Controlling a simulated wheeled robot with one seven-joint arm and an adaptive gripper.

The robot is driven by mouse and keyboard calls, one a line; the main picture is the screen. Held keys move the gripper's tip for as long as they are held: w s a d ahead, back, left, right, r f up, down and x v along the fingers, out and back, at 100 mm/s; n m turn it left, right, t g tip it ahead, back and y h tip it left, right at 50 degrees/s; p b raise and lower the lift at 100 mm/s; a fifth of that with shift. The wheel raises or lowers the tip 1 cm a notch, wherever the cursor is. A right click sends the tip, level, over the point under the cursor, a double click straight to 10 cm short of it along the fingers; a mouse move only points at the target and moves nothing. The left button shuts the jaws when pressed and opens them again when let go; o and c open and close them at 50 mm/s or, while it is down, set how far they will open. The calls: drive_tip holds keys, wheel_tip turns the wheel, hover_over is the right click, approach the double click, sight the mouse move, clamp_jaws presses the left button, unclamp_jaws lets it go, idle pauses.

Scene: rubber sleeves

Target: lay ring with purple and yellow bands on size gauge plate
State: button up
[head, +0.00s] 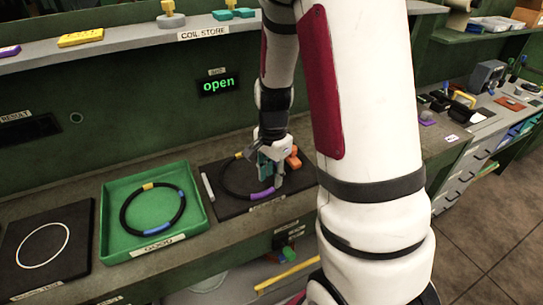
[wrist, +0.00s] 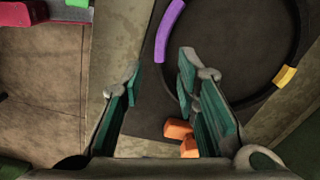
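The black ring (head: 223,183) with purple and yellow bands lies on a dark plate on the bench. In the wrist view its purple band (wrist: 168,30) is at the top and its yellow band (wrist: 285,76) at the right. My gripper (head: 270,178) is just above the ring's right side, near the purple band. In the wrist view my gripper (wrist: 160,72) is open and empty, with one finger in front of part of the ring. A black plate with a white circle (head: 16,255), apparently the size gauge plate, lies empty at the far left.
A green tray (head: 113,192) labelled GOOD stands between the plates and holds a ring with yellow and blue bands. An orange object (head: 294,159) sits beside my gripper. A shelf (head: 130,44) runs above the bench.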

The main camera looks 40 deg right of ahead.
drive_tip(key=s+a+r+n+t, duration=0.2)
drive_tip(key=s+a+r+n, duration=0.15)
drive_tip(key=r, duration=0.65)
drive_tip(key=s+a+r+n+t, duration=0.15)
drive_tip(key=a+r+n, duration=0.35)
drive_tip(key=r, duration=0.5)
drive_tip(key=s+a+r+n+t, duration=0.2)
drive_tip(key=s+a+r+n, duration=0.2)
drive_tip(key=s+n, duration=0.4)
drive_tip(key=shift+s+a+r, duration=0.15)
drive_tip(key=shift+a+r, duration=0.15)
drive_tip(key=shift+a, duration=0.45)
drive_tip(key=shift+f+b, duration=0.1)
drive_tip(key=shift+b, duration=0.2)
